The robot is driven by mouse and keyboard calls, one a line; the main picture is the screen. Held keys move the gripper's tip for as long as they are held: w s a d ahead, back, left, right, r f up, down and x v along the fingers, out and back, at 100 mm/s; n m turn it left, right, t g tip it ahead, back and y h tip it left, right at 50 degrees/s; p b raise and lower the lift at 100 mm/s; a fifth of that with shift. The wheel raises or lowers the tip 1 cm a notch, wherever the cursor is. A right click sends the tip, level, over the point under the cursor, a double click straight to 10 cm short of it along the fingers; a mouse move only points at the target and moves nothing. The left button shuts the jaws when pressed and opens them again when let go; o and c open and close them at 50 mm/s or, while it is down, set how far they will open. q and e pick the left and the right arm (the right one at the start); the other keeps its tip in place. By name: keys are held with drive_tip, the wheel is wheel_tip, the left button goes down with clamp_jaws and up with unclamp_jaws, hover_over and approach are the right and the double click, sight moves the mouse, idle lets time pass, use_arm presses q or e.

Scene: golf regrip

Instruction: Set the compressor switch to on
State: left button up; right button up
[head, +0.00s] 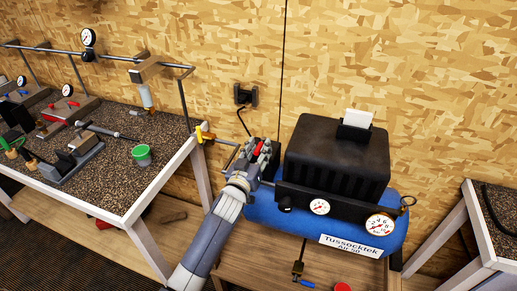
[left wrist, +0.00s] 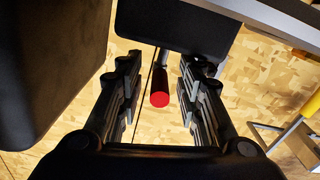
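The compressor has a blue tank (head: 262,210) and a black ribbed housing (head: 335,155). A red-ended lever (head: 259,149), apparently its switch, is at the housing's left side. My left gripper (head: 259,156) is beside the housing with its fingers around the lever. In the left wrist view, the red round end of the lever (left wrist: 159,99) lies between the two open fingers of my left gripper (left wrist: 160,75). A gap shows on both sides, so they look apart from it. The lever's base is partly hidden. My right gripper is not in view.
A workbench (head: 165,172) with tools and a green cup (head: 141,154) stands at the left. A yellow-handled valve (head: 205,134) is on the pipe near my left gripper. A wall outlet (head: 244,95) is behind. Another table (head: 470,262) is at the right.

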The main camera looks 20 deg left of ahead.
use_arm(q)
drive_tip(key=shift+c, duration=0.3)
clamp_jaws()
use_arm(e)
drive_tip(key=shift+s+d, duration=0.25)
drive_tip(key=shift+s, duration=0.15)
